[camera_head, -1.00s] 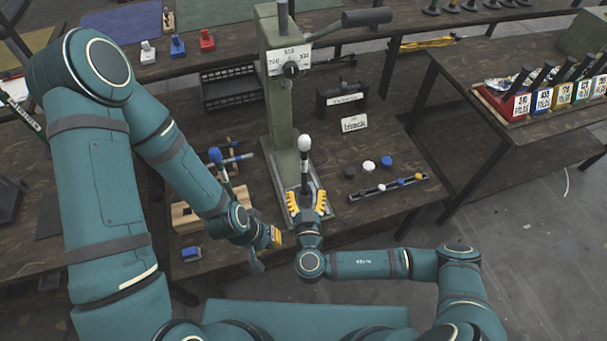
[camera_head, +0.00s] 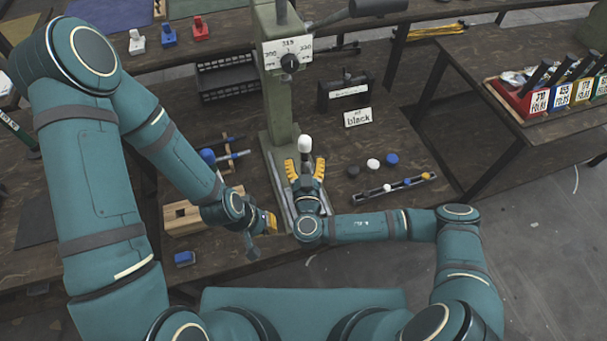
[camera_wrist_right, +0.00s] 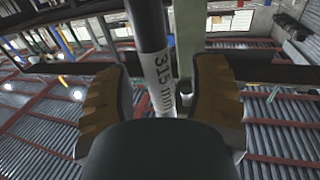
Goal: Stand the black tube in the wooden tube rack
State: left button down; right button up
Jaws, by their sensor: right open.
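The black tube (camera_head: 305,163) stands upright at the press, with a white rounded top. In the right wrist view the tube (camera_wrist_right: 148,25) rises between the fingers and has a white band marked 315 mm. My right gripper (camera_head: 305,170) is open, its yellow-padded fingers on either side of the tube; gaps show in the wrist view. The tube's lower end is hidden by the gripper. The wooden tube rack (camera_head: 178,218) lies at the left of the bench, partly covered by my left arm. My left gripper (camera_head: 268,222) is beside the rack's right end; its jaw opening is unclear.
The green press (camera_head: 281,110) stands behind the tube, its dial plate reading 315. A strip with coloured pieces (camera_head: 395,189) and loose caps (camera_head: 373,163) lie right of the gripper. A blue block (camera_head: 184,259) sits front left.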

jog(key=shift+o, duration=0.2)
jog(key=shift+s, duration=0.15)
grip_shut()
jog(key=shift+r, duration=0.1)
